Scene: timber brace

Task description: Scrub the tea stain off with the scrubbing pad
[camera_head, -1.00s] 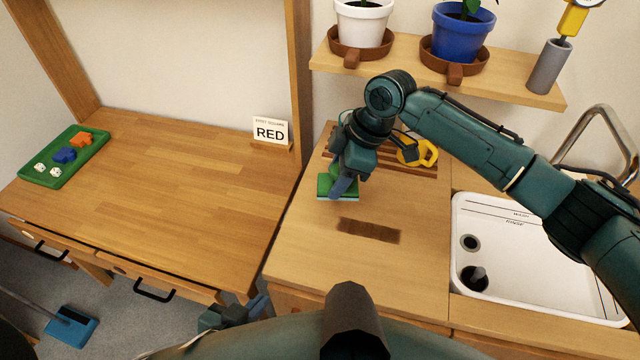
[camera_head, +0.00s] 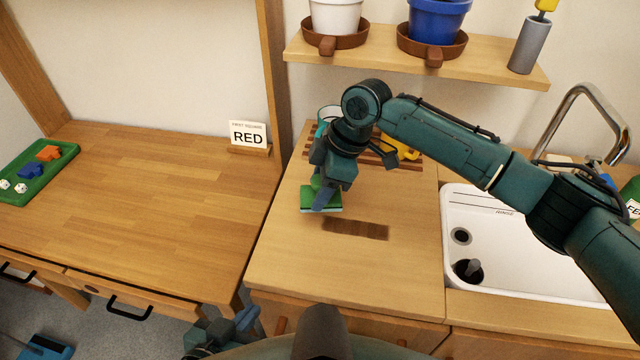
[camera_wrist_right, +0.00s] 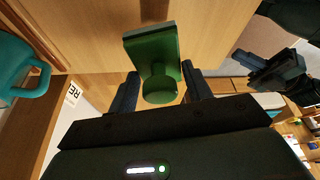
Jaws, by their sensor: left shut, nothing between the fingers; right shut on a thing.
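The tea stain (camera_head: 355,229) is a dark brown rectangle on the wooden counter left of the sink; part of it also shows at the top of the wrist view (camera_wrist_right: 153,10). The green scrubbing pad (camera_head: 308,196) is just behind and left of the stain, apart from it. My right gripper (camera_head: 324,192) is shut on the pad's round green handle (camera_wrist_right: 160,90), with the pad face down. I cannot tell whether the pad touches the counter. My left gripper (camera_head: 245,318) is shut and empty, low at the counter's front left corner.
A teal mug (camera_wrist_right: 14,68) and a yellow item (camera_head: 408,152) stand by the slatted rack at the back of the counter. The white sink (camera_head: 500,285) is on the right. A RED card (camera_head: 248,135) stands on the left worktop, which holds a green tray (camera_head: 30,190).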

